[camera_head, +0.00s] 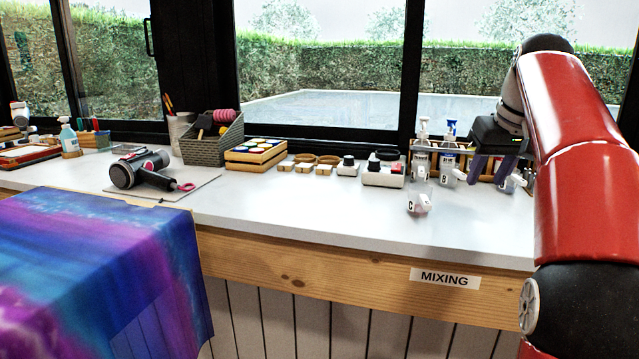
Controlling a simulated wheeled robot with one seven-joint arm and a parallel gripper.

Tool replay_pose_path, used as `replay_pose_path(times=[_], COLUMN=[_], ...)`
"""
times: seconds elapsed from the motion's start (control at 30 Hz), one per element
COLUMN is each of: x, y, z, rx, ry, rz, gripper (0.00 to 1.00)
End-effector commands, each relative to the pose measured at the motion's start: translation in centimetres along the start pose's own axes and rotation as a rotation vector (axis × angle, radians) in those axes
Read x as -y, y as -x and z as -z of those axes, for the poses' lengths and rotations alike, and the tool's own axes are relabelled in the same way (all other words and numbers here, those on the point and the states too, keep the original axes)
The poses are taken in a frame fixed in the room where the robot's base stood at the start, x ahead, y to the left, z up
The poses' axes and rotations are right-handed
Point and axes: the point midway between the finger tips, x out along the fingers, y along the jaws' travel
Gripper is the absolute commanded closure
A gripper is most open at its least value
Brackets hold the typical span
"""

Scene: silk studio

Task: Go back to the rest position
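My gripper (487,184) is at the right of the head view, above the back right part of the counter marked "MIXING". It points down, and its two dark fingers are apart with nothing visible held between them. My red arm comes in from the right edge and bends over to it. A pump bottle with a blue top, marked B (447,166), stands just left of the fingers. Small items behind the fingers are partly hidden.
The white counter (300,212) is clear along its front. Further left are a hair dryer (140,172), a grey basket (208,145) and paint trays (256,154). Colourful cloth (100,260) covers the near left. Windows stand behind.

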Motion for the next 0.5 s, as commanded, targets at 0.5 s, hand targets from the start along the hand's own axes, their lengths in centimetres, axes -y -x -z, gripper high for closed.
replay_pose_path(times=[0.5], x=[10.7], y=[-2.4], z=[-15.2], rx=[-0.042], ry=[-0.039], rz=[-0.015], gripper=[0.61])
